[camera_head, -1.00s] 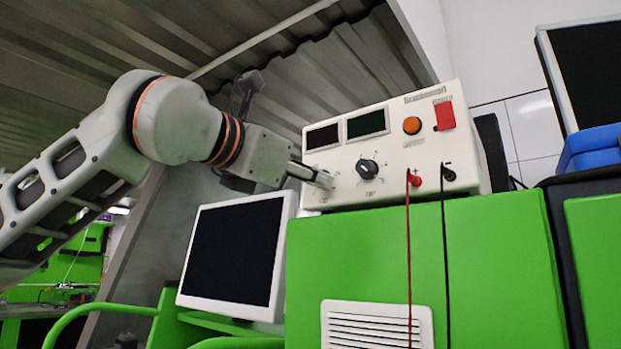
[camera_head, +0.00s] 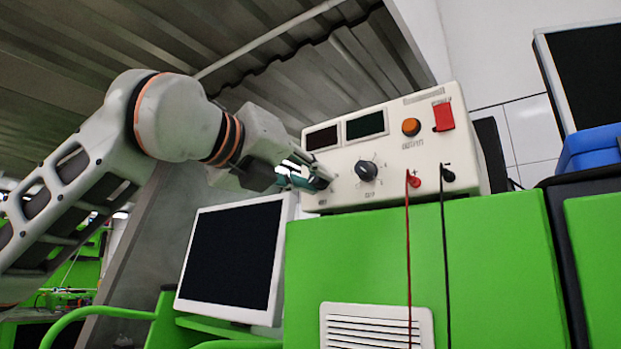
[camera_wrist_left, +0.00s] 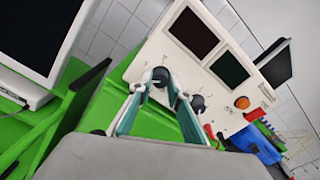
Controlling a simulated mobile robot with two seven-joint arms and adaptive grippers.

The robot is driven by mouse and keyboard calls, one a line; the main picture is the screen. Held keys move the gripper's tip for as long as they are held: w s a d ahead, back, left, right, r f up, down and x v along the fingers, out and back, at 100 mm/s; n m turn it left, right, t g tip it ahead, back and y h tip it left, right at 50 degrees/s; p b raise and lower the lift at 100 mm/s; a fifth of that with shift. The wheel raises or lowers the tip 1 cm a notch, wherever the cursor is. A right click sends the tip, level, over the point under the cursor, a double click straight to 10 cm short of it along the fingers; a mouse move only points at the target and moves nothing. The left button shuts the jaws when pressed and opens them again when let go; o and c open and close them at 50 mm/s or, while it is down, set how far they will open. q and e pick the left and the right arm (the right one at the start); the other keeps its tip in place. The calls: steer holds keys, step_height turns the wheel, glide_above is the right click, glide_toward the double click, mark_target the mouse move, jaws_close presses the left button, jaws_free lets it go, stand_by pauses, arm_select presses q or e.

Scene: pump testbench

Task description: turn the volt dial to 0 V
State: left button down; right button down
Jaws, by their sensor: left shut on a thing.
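The white power supply (camera_head: 400,190) has two dark dials on its front. The left dial (camera_wrist_left: 160,75) sits between the fingertips of my left gripper (camera_head: 322,181), which is shut on it. In the head view the fingers cover this dial, so its pointer is hidden. The other dark dial (camera_head: 366,170) stands free to the right, and it also shows in the left wrist view (camera_wrist_left: 197,102). The labels are too small to read, so I cannot tell the voltage setting. My right gripper is not in view.
Two dark displays, an orange lamp (camera_head: 411,126) and a red switch cover (camera_head: 443,116) are above the dials. Red and black leads (camera_head: 409,260) hang from the sockets at right. The supply stands on a green cabinet (camera_head: 480,260); a monitor (camera_head: 230,258) is at left.

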arm_select(q)
steer(key=shift+n, duration=0.9)
steer(key=c, duration=1.9)
jaws_free()
steer(key=v, duration=1.2)
